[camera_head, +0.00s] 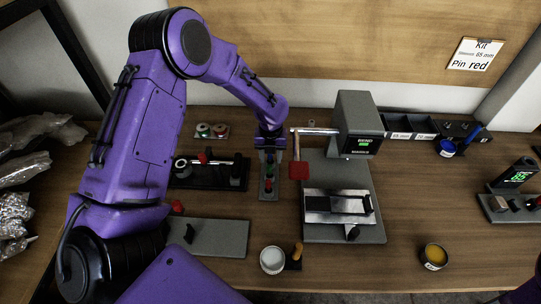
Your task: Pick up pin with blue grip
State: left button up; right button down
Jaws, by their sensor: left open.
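My left gripper (268,147) comes in from the left and points down over the far end of a narrow grey pin holder (268,196). It is open, with its fingers close above the holder. A pin with a green grip (268,171) and a pin with a red grip (268,185) stand in a row in the holder. The pin with the blue grip is not clearly visible; the far end of the row is hidden by my gripper. I cannot tell whether the fingers touch a pin. My right gripper is not in view.
A grey press (358,125) with a red-ended lever (299,169) stands just right of the holder. A black fixture (207,183) lies to its left. A sign (475,54) reads "Pin red".

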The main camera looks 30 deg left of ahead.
pick_arm(q)
jog(key=shift+s+r, duration=0.25)
jog(key=shift+s, duration=0.1)
jog(key=shift+c, duration=0.3)
jog(key=shift+w, duration=0.1)
grip_shut()
